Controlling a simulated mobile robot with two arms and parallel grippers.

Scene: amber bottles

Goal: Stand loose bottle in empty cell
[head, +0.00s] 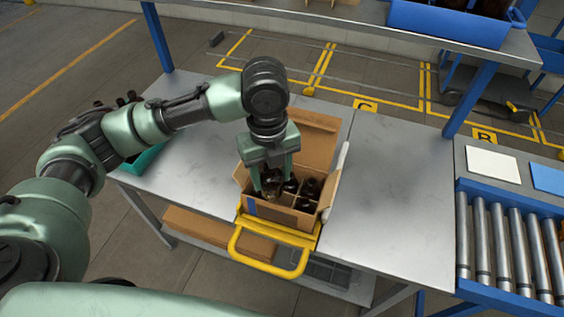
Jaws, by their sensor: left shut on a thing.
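An open cardboard box (285,216) with divider cells stands on the grey metal table. Several dark amber bottles (309,188) stand in its cells. My left gripper (271,186) points down into the left part of the box and is shut on a bottle (267,197), mostly hidden by the fingers. I cannot tell whether this bottle touches the cell floor. A front cell near the middle (284,202) looks empty. My right gripper is not in view.
The box's raised flaps (316,138) stand at its back and right. A yellow handle frame (268,252) sits at the front edge. The table (378,190) is clear to the right, before a roller conveyor (505,240). A teal tray (147,160) lies left, behind my arm.

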